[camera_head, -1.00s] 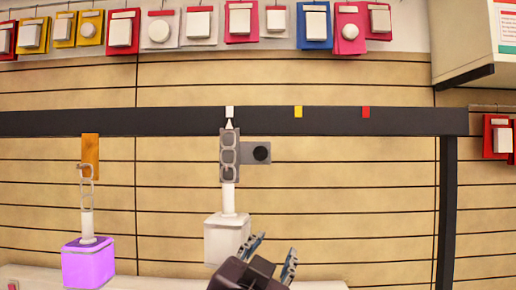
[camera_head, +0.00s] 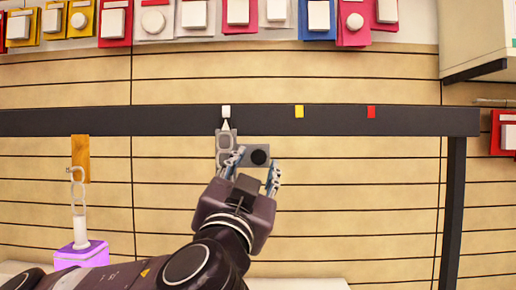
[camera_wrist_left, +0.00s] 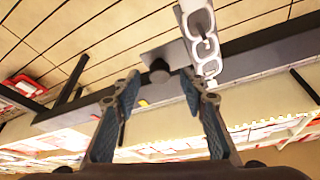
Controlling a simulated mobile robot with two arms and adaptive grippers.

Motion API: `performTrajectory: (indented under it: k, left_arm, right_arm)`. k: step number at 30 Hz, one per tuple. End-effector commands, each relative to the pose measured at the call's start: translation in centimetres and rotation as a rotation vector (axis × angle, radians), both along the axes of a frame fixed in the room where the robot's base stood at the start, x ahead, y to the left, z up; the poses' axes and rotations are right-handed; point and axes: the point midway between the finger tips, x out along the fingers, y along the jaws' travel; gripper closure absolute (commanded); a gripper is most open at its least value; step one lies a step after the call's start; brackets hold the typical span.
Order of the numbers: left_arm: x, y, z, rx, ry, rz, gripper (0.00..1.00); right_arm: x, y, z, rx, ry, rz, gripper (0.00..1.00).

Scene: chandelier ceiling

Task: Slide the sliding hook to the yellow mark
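The sliding hook (camera_head: 222,146) is a grey plate hanging from the dark rail (camera_head: 180,120), with chain links on it and a side tab bearing a round black knob (camera_head: 258,157). Its white pointer sits under the white mark (camera_head: 226,111). The yellow mark (camera_head: 299,111) is to the right on the rail. My left gripper (camera_head: 256,164) is open in front of the side tab. In the left wrist view the knob (camera_wrist_left: 160,74) shows between the open fingertips (camera_wrist_left: 162,77), with no clear contact. The white block below the hook is hidden by my arm. My right gripper is not in view.
A red mark (camera_head: 371,112) is further right on the rail. An orange plate (camera_head: 80,158) at left carries a chain with a purple block (camera_head: 82,255). A dark post (camera_head: 454,210) stands at right. Goods hang above the rail. The space right of the hook is clear.

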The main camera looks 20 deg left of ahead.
Motion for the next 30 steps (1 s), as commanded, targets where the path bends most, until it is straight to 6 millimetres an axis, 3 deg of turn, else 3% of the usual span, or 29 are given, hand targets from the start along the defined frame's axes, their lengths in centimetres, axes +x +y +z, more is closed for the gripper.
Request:
performTrajectory:
  k: [6,17,27,30]
  left_arm:
    - [1.9,0.3,0.9,0.0,0.001,0.002,0.61]
    - [2.2,0.3,0.8,0.0,-0.001,0.0,0.61]
    - [2.2,0.2,0.8,0.001,0.0,-0.001,0.99]
    - [2.2,0.2,0.8,0.001,0.0,-0.001,1.0]
  right_arm:
    - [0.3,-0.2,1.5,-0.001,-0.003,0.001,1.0]
    - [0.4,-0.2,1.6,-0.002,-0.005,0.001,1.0]
    - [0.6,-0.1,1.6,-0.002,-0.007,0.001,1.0]
    - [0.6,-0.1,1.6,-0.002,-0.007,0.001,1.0]
